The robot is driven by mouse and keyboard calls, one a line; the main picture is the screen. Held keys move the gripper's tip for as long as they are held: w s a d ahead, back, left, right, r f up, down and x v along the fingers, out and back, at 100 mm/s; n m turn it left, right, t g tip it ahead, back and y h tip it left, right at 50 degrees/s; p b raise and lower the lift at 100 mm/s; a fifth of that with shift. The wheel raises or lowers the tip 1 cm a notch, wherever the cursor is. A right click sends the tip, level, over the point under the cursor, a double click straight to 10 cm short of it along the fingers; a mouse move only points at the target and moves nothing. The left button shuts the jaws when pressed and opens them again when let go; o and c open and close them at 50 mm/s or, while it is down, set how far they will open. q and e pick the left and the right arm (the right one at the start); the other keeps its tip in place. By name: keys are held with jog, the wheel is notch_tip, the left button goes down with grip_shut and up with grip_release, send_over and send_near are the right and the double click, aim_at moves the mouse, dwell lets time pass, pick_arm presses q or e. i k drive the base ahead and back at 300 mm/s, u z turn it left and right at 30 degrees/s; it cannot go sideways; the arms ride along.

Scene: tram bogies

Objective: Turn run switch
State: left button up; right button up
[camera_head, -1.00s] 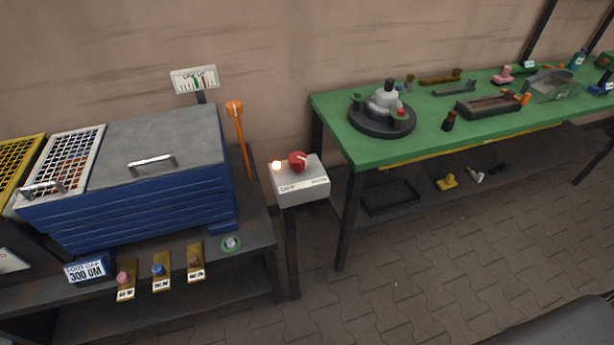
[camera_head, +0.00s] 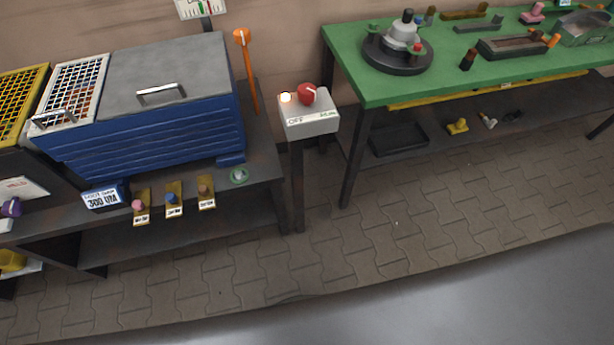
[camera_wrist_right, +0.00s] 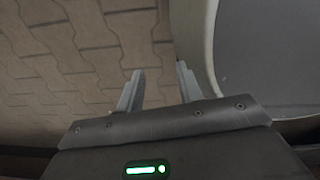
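The run switch is a red knob (camera_head: 307,94) with a white pointer mark, on top of a grey box (camera_head: 310,121) on a dark post. The box front reads "OFF" on the left; a second label on the right is too small to read surely. A small lamp (camera_head: 286,98) glows on the box, left of the knob. My right gripper (camera_wrist_right: 158,82) shows in the right wrist view with its two fingers apart and nothing between them, above the paved floor and away from the switch. My left gripper is not in view.
A blue machine (camera_head: 150,125) with a grey lid stands left of the box, with an orange lever (camera_head: 247,70) between. A green workbench (camera_head: 390,80) with parts is to the right. The paved floor (camera_head: 400,210) before the box is clear.

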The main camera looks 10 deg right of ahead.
aim_at(306, 92)
jog(key=z, duration=0.35)
jog(key=k, duration=1.15)
jog(key=u, duration=0.35)
